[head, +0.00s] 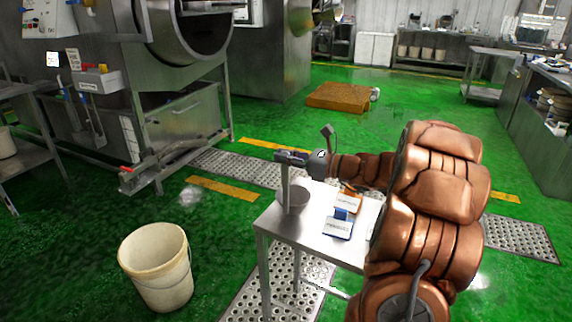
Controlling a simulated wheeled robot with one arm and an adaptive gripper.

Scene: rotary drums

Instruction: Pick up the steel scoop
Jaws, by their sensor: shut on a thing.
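The steel scoop (294,200) is a grey, bowl-like cup with a thin upright handle on its left side. It is upright over the left end of a small metal table (278,228). I cannot tell whether its bottom touches the tabletop. My gripper (285,156) is above the cup and shut on the top of the scoop's handle. The fingers hide the handle's upper end. My copper-coloured arm reaches in from the right and covers the table's right part.
Blue-and-white packets (338,226) and an orange-and-white packet (347,202) lie on the table right of the scoop. A cream bucket (160,268) stands on the green floor at left. A large steel drum machine (170,95) is behind left. The middle floor is mostly clear.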

